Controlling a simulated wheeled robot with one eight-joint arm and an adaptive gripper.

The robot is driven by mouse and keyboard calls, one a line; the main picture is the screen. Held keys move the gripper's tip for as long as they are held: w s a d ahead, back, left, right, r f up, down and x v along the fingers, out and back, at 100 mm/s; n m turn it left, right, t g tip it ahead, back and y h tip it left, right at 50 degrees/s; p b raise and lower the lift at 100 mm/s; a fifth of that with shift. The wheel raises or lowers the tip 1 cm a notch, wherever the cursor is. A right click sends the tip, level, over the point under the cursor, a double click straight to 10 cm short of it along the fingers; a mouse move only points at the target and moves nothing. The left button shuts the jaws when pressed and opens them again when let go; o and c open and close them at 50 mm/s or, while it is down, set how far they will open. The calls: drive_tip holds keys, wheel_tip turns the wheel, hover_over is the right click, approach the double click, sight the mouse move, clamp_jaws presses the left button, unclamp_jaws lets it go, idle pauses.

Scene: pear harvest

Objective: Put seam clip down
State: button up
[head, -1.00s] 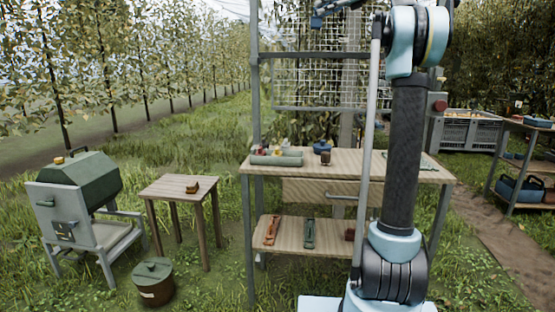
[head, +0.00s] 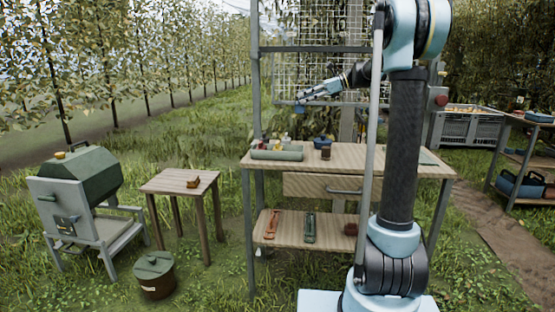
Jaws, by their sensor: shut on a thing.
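My gripper (head: 303,98) is in the head view, above the back of the wooden workbench (head: 410,170) and in front of the wire mesh panel. Its fingers point left and slightly down. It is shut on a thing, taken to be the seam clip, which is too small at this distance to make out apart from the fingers. The gripper is well clear of the bench top.
A green roll (head: 276,155), a blue pot (head: 321,142) and a brown jar (head: 326,153) stand on the bench. The lower shelf holds a red tool (head: 272,225) and a green tool (head: 309,228). A small table (head: 160,182) stands left.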

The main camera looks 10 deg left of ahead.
drive_tip(key=shift+s+a+f, duration=0.3)
drive_tip(key=shift+s+f, duration=0.3)
drive_tip(key=shift+f, duration=2.6)
drive_tip(key=shift+s+a+f, duration=0.25)
drive_tip(key=shift+s+f, duration=0.3)
drive_tip(key=shift+f, duration=2.6)
drive_tip(key=shift+s+a+f, duration=0.3)
drive_tip(key=shift+s+f, duration=0.3)
drive_tip(key=shift+f, duration=2.6)
drive_tip(key=o, duration=0.9)
drive_tip(key=shift+o, duration=0.2)
